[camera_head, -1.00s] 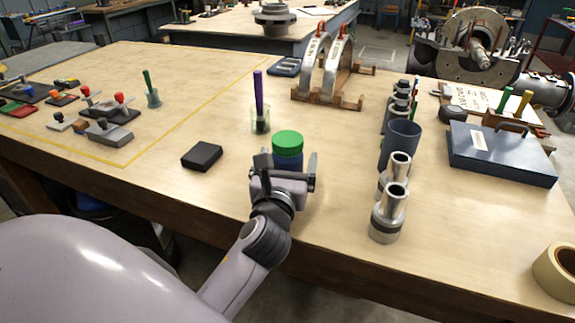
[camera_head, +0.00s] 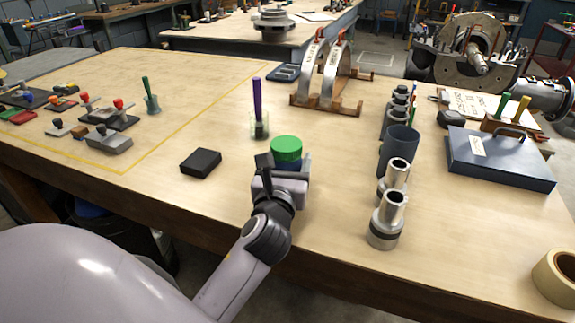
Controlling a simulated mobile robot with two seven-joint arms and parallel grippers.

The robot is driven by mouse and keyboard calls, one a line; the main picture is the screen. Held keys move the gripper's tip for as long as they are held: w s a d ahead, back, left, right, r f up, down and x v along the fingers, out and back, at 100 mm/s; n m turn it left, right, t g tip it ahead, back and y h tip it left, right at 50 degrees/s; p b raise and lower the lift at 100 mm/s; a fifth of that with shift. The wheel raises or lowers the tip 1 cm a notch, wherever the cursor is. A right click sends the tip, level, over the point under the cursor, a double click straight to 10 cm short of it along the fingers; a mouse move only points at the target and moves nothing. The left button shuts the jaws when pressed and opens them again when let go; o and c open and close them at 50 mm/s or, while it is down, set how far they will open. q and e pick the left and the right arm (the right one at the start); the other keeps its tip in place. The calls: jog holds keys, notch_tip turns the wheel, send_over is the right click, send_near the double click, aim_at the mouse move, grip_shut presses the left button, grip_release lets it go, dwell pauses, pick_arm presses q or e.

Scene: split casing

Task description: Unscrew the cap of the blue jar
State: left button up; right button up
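The blue jar (camera_head: 287,164) stands on the workbench near its front edge, with the green cap (camera_head: 286,147) on top. Most of its blue body is hidden behind my gripper. My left gripper (camera_head: 285,168) reaches in from the front, with one finger on each side of the jar just below the cap. The fingers look shut on the jar's body. My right gripper is not in view.
A glass with a purple stick (camera_head: 259,112) stands behind the jar. A black block (camera_head: 201,162) lies to the left. Metal cylinders (camera_head: 386,220) and a dark cup (camera_head: 398,150) stand to the right. The bench between block and cylinders is otherwise fairly clear.

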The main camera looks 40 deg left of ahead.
pick_arm(q)
notch_tip(320, 180, up, 20)
jog(key=p, duration=0.5)
jog(key=shift+f, duration=0.1)
jog(key=o, duration=0.6)
jog(key=c, duration=0.8)
